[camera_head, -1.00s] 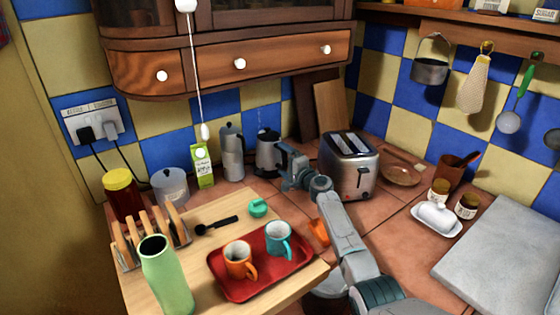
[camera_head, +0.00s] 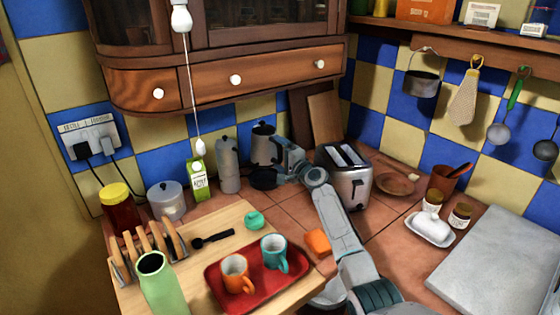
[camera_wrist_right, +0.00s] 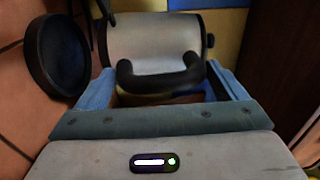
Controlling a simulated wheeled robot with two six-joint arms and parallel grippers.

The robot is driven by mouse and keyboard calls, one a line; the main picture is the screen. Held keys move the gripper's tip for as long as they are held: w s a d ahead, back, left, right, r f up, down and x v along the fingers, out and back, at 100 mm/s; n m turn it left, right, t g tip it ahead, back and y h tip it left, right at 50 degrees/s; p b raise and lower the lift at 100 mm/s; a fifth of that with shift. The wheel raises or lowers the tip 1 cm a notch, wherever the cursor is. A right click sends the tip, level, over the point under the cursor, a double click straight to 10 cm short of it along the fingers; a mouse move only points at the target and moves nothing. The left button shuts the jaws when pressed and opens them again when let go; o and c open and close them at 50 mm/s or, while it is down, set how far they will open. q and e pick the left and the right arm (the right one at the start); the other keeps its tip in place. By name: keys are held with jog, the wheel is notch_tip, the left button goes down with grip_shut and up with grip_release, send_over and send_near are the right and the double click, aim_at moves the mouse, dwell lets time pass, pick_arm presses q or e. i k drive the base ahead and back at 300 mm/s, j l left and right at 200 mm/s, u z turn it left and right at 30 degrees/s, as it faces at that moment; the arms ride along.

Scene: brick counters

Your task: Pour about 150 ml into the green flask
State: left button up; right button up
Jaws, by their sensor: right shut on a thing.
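The green flask (camera_head: 163,290) stands upright with its mouth open on the wooden board at the lower left, partly cut off by the frame edge. A metal kettle (camera_head: 263,146) with a black handle is at the back, raised above its round black base (camera_head: 264,180). My right gripper (camera_head: 284,160) is shut on the kettle's handle. In the right wrist view the handle (camera_wrist_right: 160,78) is between the fingers, with the kettle body beyond and the base to the left. A teal lid (camera_head: 254,220) lies on the board. My left gripper is not in view.
A red tray (camera_head: 213,277) with an orange mug (camera_head: 236,273) and a teal mug (camera_head: 273,252) is right of the flask. A moka pot (camera_head: 228,165) and a carton (camera_head: 198,180) stand left of the kettle, a toaster (camera_head: 352,178) to its right. A toast rack (camera_head: 120,268) is beside the flask.

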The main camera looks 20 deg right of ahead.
aim_at(160, 286)
jog(key=k+l, duration=0.25)
jog(key=k, duration=0.2)
jog(key=k+l, duration=0.2)
jog(key=k, duration=0.3)
jog(key=k+l, duration=0.25)
jog(key=k, duration=0.2)
